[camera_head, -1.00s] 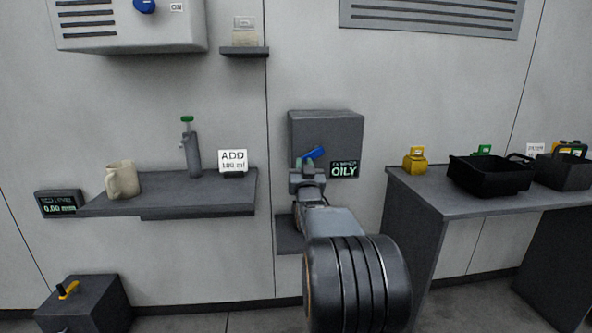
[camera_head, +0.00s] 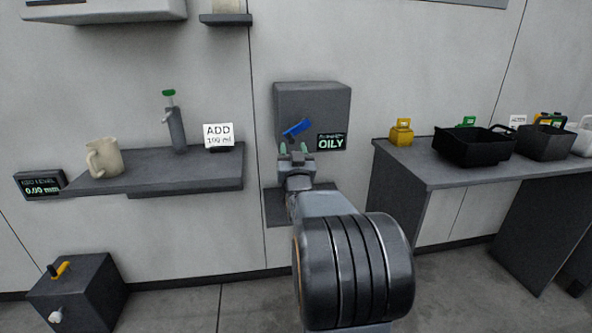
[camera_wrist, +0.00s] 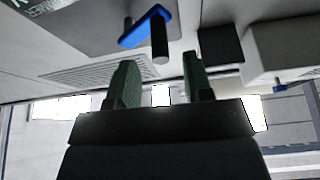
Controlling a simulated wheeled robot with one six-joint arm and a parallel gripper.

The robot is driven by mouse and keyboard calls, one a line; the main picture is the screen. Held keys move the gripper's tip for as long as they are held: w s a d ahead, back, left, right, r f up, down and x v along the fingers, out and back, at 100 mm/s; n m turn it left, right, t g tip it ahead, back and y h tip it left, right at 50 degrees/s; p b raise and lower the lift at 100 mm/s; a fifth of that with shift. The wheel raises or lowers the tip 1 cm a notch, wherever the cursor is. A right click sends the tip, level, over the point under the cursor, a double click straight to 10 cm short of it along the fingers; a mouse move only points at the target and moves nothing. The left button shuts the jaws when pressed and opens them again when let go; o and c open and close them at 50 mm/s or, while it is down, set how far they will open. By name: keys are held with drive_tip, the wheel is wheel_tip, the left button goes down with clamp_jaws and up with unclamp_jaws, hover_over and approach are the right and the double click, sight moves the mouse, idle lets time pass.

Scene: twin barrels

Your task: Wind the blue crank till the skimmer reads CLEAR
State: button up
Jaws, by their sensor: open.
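The blue crank (camera_head: 297,128) is on the front of a grey wall-mounted box, the skimmer (camera_head: 312,98). Its display (camera_head: 331,142) reads OILY. In the wrist view the blue crank arm (camera_wrist: 146,27) carries a dark cylindrical handle (camera_wrist: 160,40), which shows beyond the fingertips, roughly between them in the picture. My gripper (camera_head: 296,150) is open and empty, just below the crank in the head view. Its two green fingers show in the wrist view (camera_wrist: 158,75), apart from the handle.
A shelf (camera_head: 190,182) at left holds a beige jug (camera_head: 106,157), a grey bottle with a green top (camera_head: 175,128) and an ADD card (camera_head: 218,136). A bench (camera_head: 470,175) at right holds black bins (camera_head: 475,148) and a yellow object (camera_head: 401,132). A yellow-handled box (camera_head: 76,290) stands lower left.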

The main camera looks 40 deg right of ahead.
drive_tip(key=v, duration=0.8)
drive_tip(key=shift+s+a+f+p, duration=0.15)
drive_tip(key=shift+s+a+p, duration=0.05)
drive_tip(key=shift+s+p, duration=0.1)
drive_tip(key=w+a+r+n+g+y+p, duration=0.1)
drive_tip(key=a+r+n+g+y+p, duration=0.25)
drive_tip(key=a+p, duration=0.5)
drive_tip(key=a+r+g+y+p, duration=0.3)
drive_tip(key=a+r+y+p, duration=0.3)
drive_tip(key=p, duration=0.6)
drive_tip(key=s+a+r+n+g+y+p, duration=0.1)
drive_tip(key=s+a+r+n+g+p, duration=0.1)
drive_tip(key=s+a+r+g+p, duration=0.2)
drive_tip(key=s+a+r+n+g+y+p, duration=0.1)
drive_tip(key=s+a+r+g+p, duration=0.4)
drive_tip(key=s+p, duration=0.4)
drive_tip(key=shift+a+n+p, duration=0.35)
drive_tip(key=shift+a+p, duration=0.05)
drive_tip(key=shift+p, duration=0.1)
drive_tip(key=shift+s+d+r, duration=0.1)
drive_tip(key=shift+s, duration=0.05)
